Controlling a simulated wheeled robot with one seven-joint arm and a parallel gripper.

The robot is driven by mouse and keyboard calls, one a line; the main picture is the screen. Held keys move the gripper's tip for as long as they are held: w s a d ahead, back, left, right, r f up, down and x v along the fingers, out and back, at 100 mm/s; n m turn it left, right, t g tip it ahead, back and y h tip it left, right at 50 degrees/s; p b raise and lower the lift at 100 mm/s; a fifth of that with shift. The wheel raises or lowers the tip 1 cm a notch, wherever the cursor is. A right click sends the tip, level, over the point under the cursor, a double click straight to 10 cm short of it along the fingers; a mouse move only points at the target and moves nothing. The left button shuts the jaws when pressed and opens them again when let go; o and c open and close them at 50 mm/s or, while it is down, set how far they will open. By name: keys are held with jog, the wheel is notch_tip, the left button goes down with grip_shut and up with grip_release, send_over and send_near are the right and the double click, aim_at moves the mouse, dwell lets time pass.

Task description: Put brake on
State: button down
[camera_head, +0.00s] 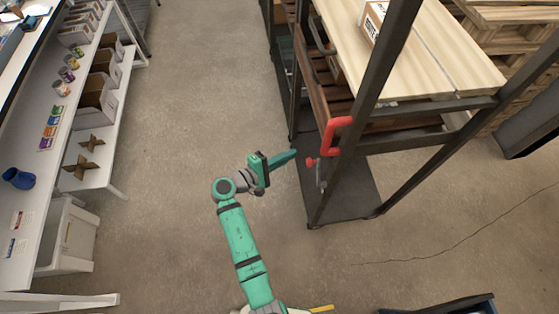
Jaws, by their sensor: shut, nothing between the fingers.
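A dark metal-framed cart (357,92) with wooden shelves stands at the right of the head view. A red handle (333,136) sticks out from its near left post. Just below it is a small red knob or lever (311,162) on a metal rod, which looks like the brake; its exact setting cannot be told. My gripper (294,153) is shut and empty, at the end of my green arm. It points right, just left of the red knob, with a small gap in the picture. The cart's wheels are not clearly seen.
A white shelf unit (100,180) with boxes, cans and a blue jug (18,178) runs along the left. Wooden pallets (520,30) stand at the back right. A dark blue crate (440,306) is at the bottom right. The floor between shelf and cart is clear.

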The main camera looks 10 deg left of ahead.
jog(key=shift+s+d+r, duration=0.2)
jog(key=shift+s+d, duration=0.05)
jog(key=shift+d, duration=0.4)
jog(key=shift+s+d+r, duration=0.15)
jog(key=shift+s+d, duration=0.1)
jog(key=shift+d, duration=0.35)
jog(key=shift+s+d+r, duration=0.2)
jog(key=shift+s+d, duration=0.05)
jog(key=shift+d, duration=0.4)
jog(key=shift+w, duration=0.1)
